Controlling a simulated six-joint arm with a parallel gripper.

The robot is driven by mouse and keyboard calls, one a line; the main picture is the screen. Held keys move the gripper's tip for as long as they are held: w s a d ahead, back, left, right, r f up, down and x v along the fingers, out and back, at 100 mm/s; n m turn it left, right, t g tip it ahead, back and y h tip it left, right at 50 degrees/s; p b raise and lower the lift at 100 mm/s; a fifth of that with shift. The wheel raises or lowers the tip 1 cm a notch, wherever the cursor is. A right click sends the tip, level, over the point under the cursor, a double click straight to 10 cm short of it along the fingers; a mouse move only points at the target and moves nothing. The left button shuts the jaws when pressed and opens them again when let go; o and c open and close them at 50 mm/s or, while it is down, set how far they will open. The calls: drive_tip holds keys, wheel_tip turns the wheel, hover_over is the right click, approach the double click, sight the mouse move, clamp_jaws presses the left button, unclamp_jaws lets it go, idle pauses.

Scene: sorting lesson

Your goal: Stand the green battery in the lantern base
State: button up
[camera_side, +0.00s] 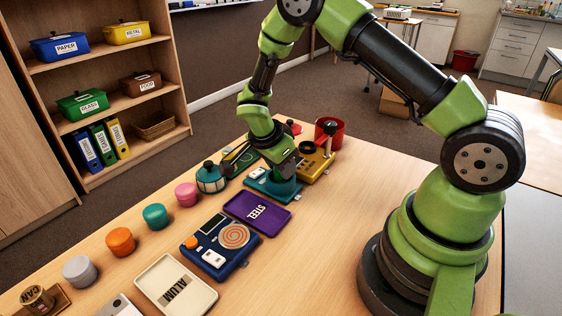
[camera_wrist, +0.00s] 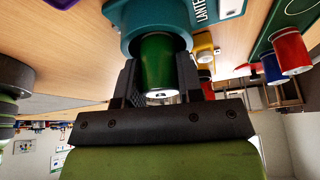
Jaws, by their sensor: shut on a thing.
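The teal lantern base (camera_side: 259,187) stands on the table under my gripper (camera_side: 283,172) in the side view. In the wrist view the lantern base (camera_wrist: 172,14) has lettering on its side and a round opening. The green battery (camera_wrist: 158,62) is between the two fingers of my gripper (camera_wrist: 159,82), which are shut on it. Its far end is at or inside the base's opening; how deep it sits I cannot tell. Its near end shows a silvery cap. In the side view I cannot make out the battery behind my gripper.
A teal lantern-like jar (camera_side: 211,180) stands left of the base, a yellow device (camera_side: 316,167) and a red bin (camera_side: 331,128) beyond it. A purple STEEL tray (camera_side: 257,211) and a dark blue device (camera_side: 220,242) are nearer.

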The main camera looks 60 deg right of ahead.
drive_tip(key=shift+f, duration=0.25)
drive_tip(key=shift+r, duration=0.15)
drive_tip(key=shift+r, duration=0.7)
drive_tip(key=shift+f, duration=0.8)
idle(0.6)
drive_tip(key=o, duration=0.7)
drive_tip(key=v, duration=1.1)
drive_tip(key=shift+r, duration=0.1)
